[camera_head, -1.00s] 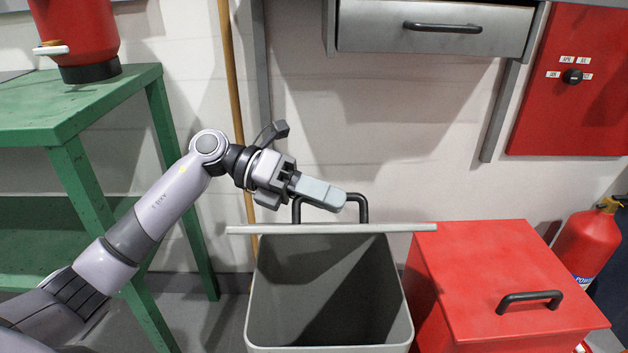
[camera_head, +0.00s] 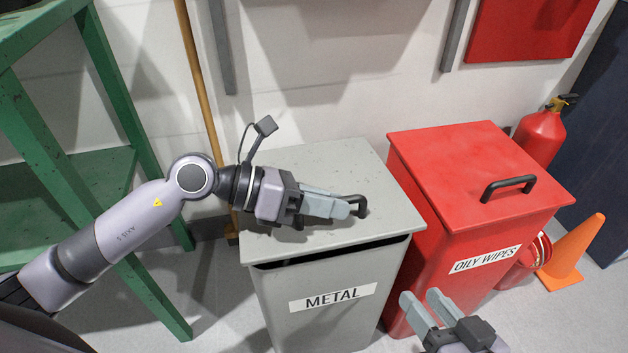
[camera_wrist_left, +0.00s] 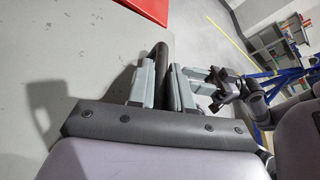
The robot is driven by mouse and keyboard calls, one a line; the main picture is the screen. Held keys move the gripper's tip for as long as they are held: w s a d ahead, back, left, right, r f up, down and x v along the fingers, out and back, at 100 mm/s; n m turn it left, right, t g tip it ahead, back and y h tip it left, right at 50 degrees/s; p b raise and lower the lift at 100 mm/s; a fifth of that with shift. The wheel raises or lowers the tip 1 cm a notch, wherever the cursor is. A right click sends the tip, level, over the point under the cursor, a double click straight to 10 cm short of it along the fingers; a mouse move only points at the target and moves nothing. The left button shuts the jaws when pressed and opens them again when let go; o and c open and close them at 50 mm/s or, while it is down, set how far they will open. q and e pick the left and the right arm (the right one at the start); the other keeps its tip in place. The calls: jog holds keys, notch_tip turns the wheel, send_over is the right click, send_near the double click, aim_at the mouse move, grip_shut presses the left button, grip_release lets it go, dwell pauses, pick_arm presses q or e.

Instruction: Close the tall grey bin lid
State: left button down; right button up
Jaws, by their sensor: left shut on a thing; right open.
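The tall grey bin (camera_head: 322,312) carries a METAL label on its front. Its grey lid (camera_head: 345,165) lies over the top, nearly flat, with a dark gap showing under its front edge. The black lid handle (camera_head: 361,205) stands near the lid's front part. My left gripper (camera_head: 345,208) is shut on this handle; in the left wrist view the dark handle bar (camera_wrist_left: 160,62) runs between the fingers. My right gripper (camera_head: 425,305) is open and empty, low in front of the red bin.
A red OILY WIPES bin (camera_head: 445,228) with a closed lid stands right of the grey bin. Beyond it are a fire extinguisher (camera_head: 541,135), a red bucket (camera_head: 518,265) and an orange cone (camera_head: 577,252). A green bench (camera_head: 105,175) stands at left.

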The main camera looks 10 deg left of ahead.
aim_at(343, 223)
pick_arm(q)
jog(key=shift+s+d+f, duration=0.1)
jog(key=shift+s+f, duration=0.1)
jog(key=shift+f, duration=0.45)
jog(key=shift+s+f, duration=0.15)
jog(key=shift+f, duration=0.55)
jog(key=shift+f+b, duration=0.15)
jog(key=shift+b, duration=0.15)
pick_arm(e)
jog(key=shift+d, duration=0.1)
jog(key=shift+s, duration=0.1)
pick_arm(q)
jog(key=c, duration=1.1)
grip_release()
jog(key=shift+d+f, duration=0.1)
